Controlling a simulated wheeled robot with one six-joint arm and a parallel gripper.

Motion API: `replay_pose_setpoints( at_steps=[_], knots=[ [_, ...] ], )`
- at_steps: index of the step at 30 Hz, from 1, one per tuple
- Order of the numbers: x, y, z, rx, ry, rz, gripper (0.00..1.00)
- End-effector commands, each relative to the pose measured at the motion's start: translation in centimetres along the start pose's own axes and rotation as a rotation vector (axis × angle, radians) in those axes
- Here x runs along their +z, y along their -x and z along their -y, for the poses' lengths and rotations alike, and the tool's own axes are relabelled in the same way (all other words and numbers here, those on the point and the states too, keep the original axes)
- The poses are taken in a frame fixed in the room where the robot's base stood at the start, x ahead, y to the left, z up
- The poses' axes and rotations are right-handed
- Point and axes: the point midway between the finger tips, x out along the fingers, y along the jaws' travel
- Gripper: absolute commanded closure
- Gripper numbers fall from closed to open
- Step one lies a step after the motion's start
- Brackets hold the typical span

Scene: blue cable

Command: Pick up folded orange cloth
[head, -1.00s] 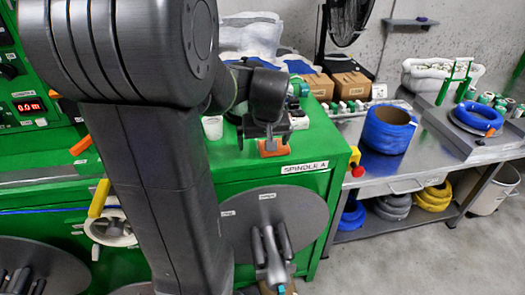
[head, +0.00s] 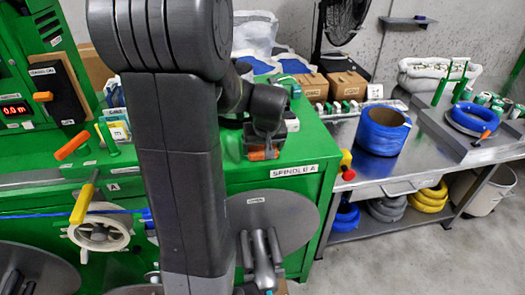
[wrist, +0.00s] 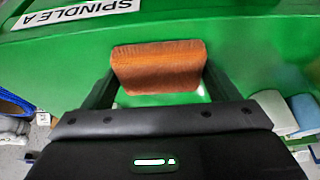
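The folded orange cloth (wrist: 160,66) is a small block on the green bench top. In the wrist view it lies between the two fingers of my gripper (wrist: 159,80). The fingers are wide apart, one at each end of the cloth. I see no clear gap at the fingertips, but cannot tell whether they press on it. In the head view my gripper (head: 266,141) points down over the cloth (head: 263,154), partly covering it. The cloth appears to rest on the bench, near its front edge.
The green bench (head: 305,140) carries a SPINDLE A label (head: 294,171) on its front. A hand wheel (head: 100,227) and levers stand at left. A metal table (head: 345,133) with a blue cable coil (head: 382,131) stands at right. Boxes (head: 347,84) stand behind.

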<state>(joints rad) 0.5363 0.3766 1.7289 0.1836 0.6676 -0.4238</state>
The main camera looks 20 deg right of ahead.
Motion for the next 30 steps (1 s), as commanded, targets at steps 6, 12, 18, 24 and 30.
replay_pose_setpoints(
  at_steps=[6,12,18,24,30],
  knots=[
    [0.0,0.0,0.0,0.000,0.000,0.000,0.41],
    [-0.5,1.1,0.0,0.001,0.000,-0.004,0.41],
    [-2.0,4.7,0.0,0.002,0.002,-0.006,0.41],
    [-3.4,7.9,0.0,0.001,0.000,-0.005,0.41],
    [-3.9,9.2,0.0,0.000,0.000,-0.001,0.41]
  ],
)
